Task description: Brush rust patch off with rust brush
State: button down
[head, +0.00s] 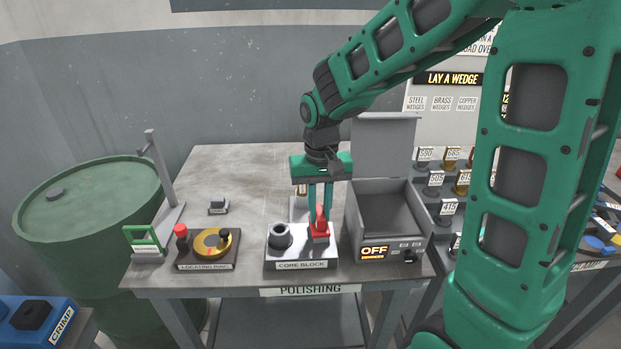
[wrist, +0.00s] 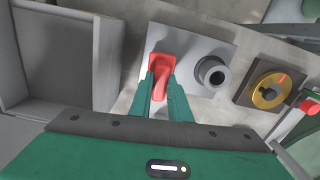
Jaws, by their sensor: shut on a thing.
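My gripper (head: 319,215) points down over the polishing table and is shut on a red handle (wrist: 162,80). The red handle has a squarish red base and sits at the plate labelled CORE BLOCK (head: 300,264), beside a grey hollow cylinder (head: 279,237). The handle also shows in the head view (head: 319,231). I cannot tell whether this red piece is the rust brush. No rust patch can be clearly made out in either view. A small labelled item stands behind my gripper, partly hidden by it.
An open grey box (head: 384,215) with an OFF display stands close right of the core block. The locating ring (head: 210,245) and a green frame (head: 145,240) stand to the left. A small grey labelled block (head: 217,205) lies farther back. The table's back left is clear.

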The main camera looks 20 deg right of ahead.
notch_tip(320, 180, up, 3)
jog(key=shift+s+f, duration=0.1)
jog(key=shift+f, duration=0.1)
jog(key=shift+r, duration=0.3)
jog(key=shift+a+r, duration=0.1)
jog(key=shift+r, duration=2.4)
